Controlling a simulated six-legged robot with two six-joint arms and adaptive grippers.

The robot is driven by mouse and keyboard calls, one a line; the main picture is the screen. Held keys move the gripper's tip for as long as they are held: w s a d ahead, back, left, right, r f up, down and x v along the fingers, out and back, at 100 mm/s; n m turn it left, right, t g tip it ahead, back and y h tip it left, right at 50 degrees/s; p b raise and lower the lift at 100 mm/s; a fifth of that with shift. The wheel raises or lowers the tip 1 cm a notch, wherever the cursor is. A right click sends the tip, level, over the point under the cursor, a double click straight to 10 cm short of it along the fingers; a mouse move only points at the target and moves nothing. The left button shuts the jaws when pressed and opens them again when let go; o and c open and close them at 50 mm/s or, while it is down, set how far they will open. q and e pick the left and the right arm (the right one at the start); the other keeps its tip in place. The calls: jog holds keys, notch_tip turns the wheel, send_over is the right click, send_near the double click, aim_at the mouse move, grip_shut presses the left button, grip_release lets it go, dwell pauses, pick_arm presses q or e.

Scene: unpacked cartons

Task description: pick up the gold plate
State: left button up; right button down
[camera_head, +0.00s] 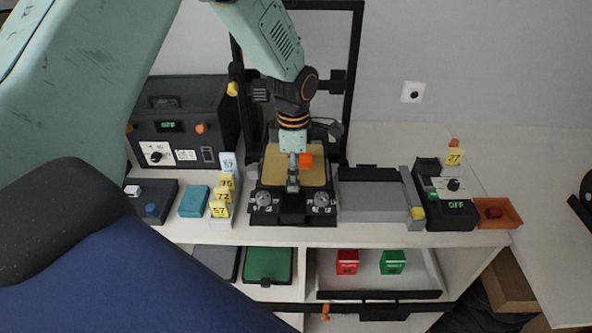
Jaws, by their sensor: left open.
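The gold plate (318,176) lies flat on a black fixture (265,218) with two knobs at its front, on the white bench. My left arm reaches in from the upper left, and its gripper (293,182) points down over the middle of the plate. The gripper is open, with its small fingertips near the plate's front part. I cannot tell whether they touch it. The gripper and wrist hide the middle of the plate. My right gripper is not in view.
A black frame (356,70) rises behind the fixture. A black control box (185,125) and yellow number tags (219,209) stand to the left. A grey block (375,200), another control box (450,212) and an orange tray (512,214) stand to the right. The bench's back right is clear.

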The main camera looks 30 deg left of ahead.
pick_arm(q)
jog(key=f, duration=0.2)
jog(key=shift+w+a+f, duration=0.1)
jog(key=shift+w+f, duration=0.15)
jog(key=shift+f, duration=0.05)
jog(key=shift+a+f, duration=0.35)
jog(key=shift+a, duration=0.05)
jog(key=shift+s+r, duration=0.2)
jog(key=shift+s, duration=0.05)
jog(key=shift+c, duration=0.3)
jog(key=shift+d+r, duration=0.1)
jog(key=shift+d, duration=0.35)
jog(key=shift+c, duration=1.4)
jog(key=shift+w+a, duration=0.1)
jog(key=shift+w, duration=0.15)
jog(key=c, duration=0.3)
jog(key=shift+a+f, duration=0.2)
jog(key=shift+a, duration=0.05)
jog(key=c, duration=0.3)
jog(key=shift+s, duration=0.1)
jog(key=shift+c, duration=0.8)
jog(key=shift+d+r, duration=0.15)
jog(key=shift+d, duration=0.05)
grip_shut()
